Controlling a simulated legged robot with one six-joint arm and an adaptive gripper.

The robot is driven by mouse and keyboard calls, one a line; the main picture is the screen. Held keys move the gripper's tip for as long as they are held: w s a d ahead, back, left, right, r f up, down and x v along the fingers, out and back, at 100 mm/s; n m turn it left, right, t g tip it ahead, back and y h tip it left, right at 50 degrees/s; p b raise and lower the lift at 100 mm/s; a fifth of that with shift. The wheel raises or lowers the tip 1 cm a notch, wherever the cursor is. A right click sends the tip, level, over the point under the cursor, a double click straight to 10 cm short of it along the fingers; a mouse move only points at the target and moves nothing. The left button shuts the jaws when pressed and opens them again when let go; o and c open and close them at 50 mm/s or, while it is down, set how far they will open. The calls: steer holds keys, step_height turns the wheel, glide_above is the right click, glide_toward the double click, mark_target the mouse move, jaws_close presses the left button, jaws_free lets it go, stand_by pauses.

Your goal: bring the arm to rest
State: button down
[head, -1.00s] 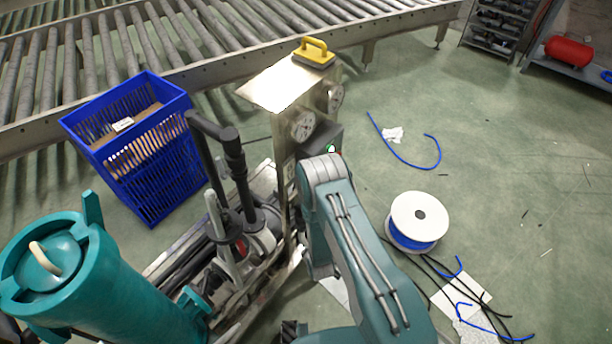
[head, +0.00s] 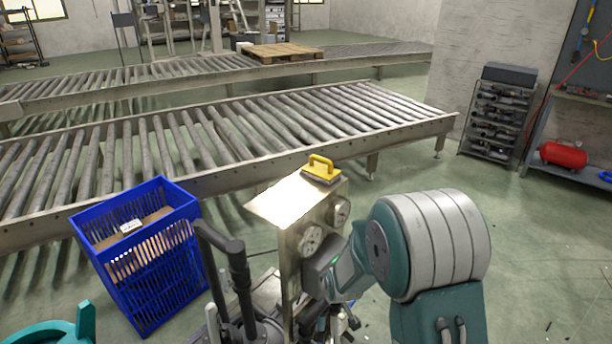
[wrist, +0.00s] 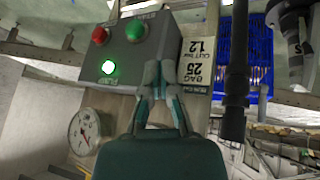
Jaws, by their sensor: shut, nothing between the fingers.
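My gripper (wrist: 160,90) is in the wrist view, its fingertips together and empty in front of the grey control box. That control box (wrist: 140,55) carries a red button (wrist: 100,35), a green button (wrist: 135,30) and a lit green lamp (wrist: 108,67). I cannot tell whether the fingers touch it. In the head view my teal arm (head: 435,250) is bent at the right of the machine post, and its bulky joint hides part of the scene. My gripper cannot be made out clearly there.
A metal post with dials (head: 311,240) bears a yellow-handled tool (head: 321,168) on top. A blue crate (head: 150,290) stands left of it, and a roller conveyor (head: 250,140) runs behind. Open floor lies at the right. A white dial (wrist: 84,132) is near the gripper.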

steer(key=s+d+r+m, duration=0.25)
steer(key=s+r, duration=0.25)
steer(key=r, duration=0.5)
steer(key=s+d+r+m, duration=0.1)
steer(key=s+d+r, duration=0.3)
steer(key=r, duration=0.5)
steer(key=s+d+r+m, duration=0.1)
steer(key=s+r, duration=0.1)
steer(key=s, duration=0.4)
steer(key=s+d+r+m, duration=0.1)
steer(key=s+r, duration=0.2)
steer(key=s, duration=0.3)
steer(key=s+d+r+m+h, duration=0.1)
steer(key=s+r, duration=0.2)
steer(key=s, duration=0.4)
steer(key=shift+g, duration=0.4)
steer(key=shift+d, duration=0.1)
